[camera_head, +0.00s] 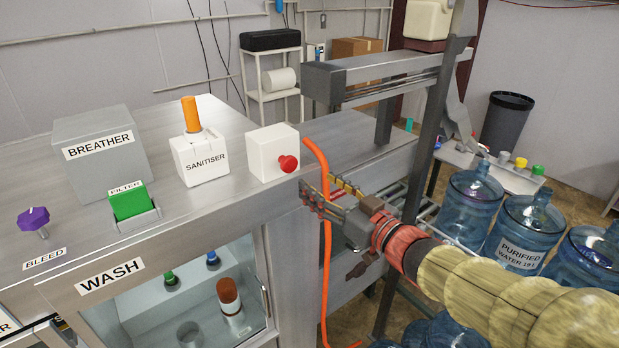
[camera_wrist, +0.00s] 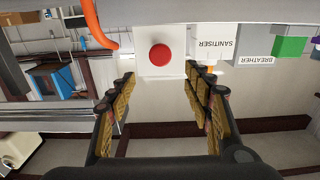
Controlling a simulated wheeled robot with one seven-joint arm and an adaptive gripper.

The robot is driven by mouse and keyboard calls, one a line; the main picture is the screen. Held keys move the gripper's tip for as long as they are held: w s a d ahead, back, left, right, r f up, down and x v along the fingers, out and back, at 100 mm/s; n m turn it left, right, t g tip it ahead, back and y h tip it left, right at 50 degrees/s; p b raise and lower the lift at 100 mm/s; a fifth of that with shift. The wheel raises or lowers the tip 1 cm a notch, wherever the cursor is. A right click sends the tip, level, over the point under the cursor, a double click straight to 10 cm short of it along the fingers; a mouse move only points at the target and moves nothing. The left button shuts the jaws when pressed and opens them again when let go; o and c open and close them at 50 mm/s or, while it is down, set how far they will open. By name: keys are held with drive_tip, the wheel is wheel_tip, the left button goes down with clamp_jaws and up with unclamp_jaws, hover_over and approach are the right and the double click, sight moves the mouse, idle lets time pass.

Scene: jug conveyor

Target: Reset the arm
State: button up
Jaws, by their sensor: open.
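My gripper (camera_head: 325,200) is at the middle of the head view, at the front edge of the steel counter, close to the orange hose. Its fingers are apart with nothing between them. In the wrist view my gripper (camera_wrist: 160,105) shows both fingers spread wide. Beyond the fingertips is a white box (camera_head: 270,151) with a red button (camera_head: 287,163). The red button (camera_wrist: 160,55) also shows between the fingertips in the wrist view, and I cannot tell a touch. My arm reaches in from the lower right of the head view.
An orange hose (camera_head: 326,250) hangs beside my gripper. The counter (camera_head: 245,120) holds a sanitiser box (camera_head: 200,160), a breather box (camera_head: 100,150), a green filter (camera_head: 130,202) and a purple bleed knob (camera_head: 34,219). Blue water jugs (camera_head: 523,235) stand at the right. A steel post (camera_head: 428,135) rises behind my gripper.

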drive_tip(key=shift+s+d, duration=0.35)
drive_tip(key=shift+s, duration=0.2)
drive_tip(key=s+d+f+m+g+h+b, duration=0.1)
drive_tip(key=s+d+f+m+g+h, duration=0.1)
drive_tip(key=d+f+h, duration=0.5)
drive_tip(key=s+d+f+m+g+h+b, duration=0.2)
drive_tip(key=d+f+m+h, duration=0.15)
drive_tip(key=d+f, duration=0.6)
drive_tip(key=s+a+f+g+b, duration=0.2)
drive_tip(key=s+f+b, duration=0.9)
drive_tip(key=b, duration=0.1)
drive_tip(key=s+a+f+m+g+b, duration=0.1)
drive_tip(key=s+a+f+g+b, duration=0.1)
drive_tip(key=s+f+b, duration=0.9)
drive_tip(key=shift+s+a+f+g+b, duration=0.35)
drive_tip(key=shift+f+g+b, duration=0.25)
drive_tip(key=shift+g+b, duration=0.1)
